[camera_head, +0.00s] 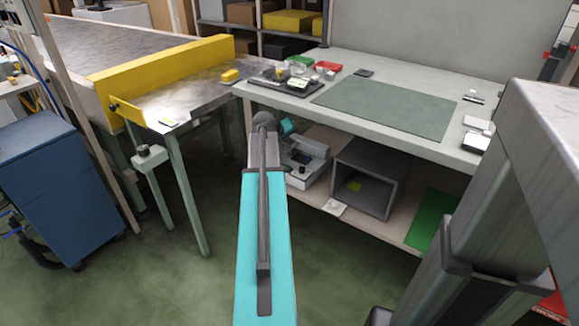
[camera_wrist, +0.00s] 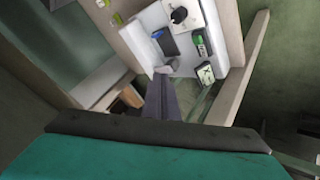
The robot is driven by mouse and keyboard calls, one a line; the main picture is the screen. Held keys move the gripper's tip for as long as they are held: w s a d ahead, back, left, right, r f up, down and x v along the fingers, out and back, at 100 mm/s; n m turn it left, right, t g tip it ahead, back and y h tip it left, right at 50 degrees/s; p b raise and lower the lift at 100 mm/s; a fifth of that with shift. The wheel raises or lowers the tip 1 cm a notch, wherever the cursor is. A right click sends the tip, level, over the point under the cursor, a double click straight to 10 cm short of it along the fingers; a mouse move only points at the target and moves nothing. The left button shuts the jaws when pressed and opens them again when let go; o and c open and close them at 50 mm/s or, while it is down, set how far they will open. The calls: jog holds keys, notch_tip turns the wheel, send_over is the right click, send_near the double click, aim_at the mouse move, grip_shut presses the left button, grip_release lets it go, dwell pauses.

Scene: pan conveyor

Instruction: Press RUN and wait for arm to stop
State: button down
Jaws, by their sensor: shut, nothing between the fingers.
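In the wrist view a white panel or machine top carries a dark blue screen-like patch (camera_wrist: 165,43), a round black knob (camera_wrist: 179,15) and green-and-black parts (camera_wrist: 200,42). I cannot read a RUN label on any of them. My gripper (camera_wrist: 161,74) is shut and empty, its dark fingers reaching toward the panel's lower edge; I cannot tell whether it touches. In the head view a grey-white machine (camera_head: 304,160) stands on the shelf under the bench, beside my teal wrist (camera_head: 287,127). My arm hides part of it, and the fingertips are not clear there.
The workbench (camera_head: 450,140) bears a green mat (camera_head: 385,105) and small items. An open dark box (camera_head: 366,186) sits on the lower shelf. The conveyor (camera_head: 90,50) with a yellow guard (camera_head: 160,68) and a small post-mounted box (camera_head: 150,158) stand left. The bench legs and top edge flank my arm.

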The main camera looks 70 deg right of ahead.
jog(key=shift+f, duration=0.15)
jog(key=b, duration=0.5)
send_over(288, 167)
jog(key=f, duration=0.6)
jog(key=shift+a+f, duration=0.15)
jog(key=shift+a, duration=0.2)
jog(key=shift+f, duration=1.1)
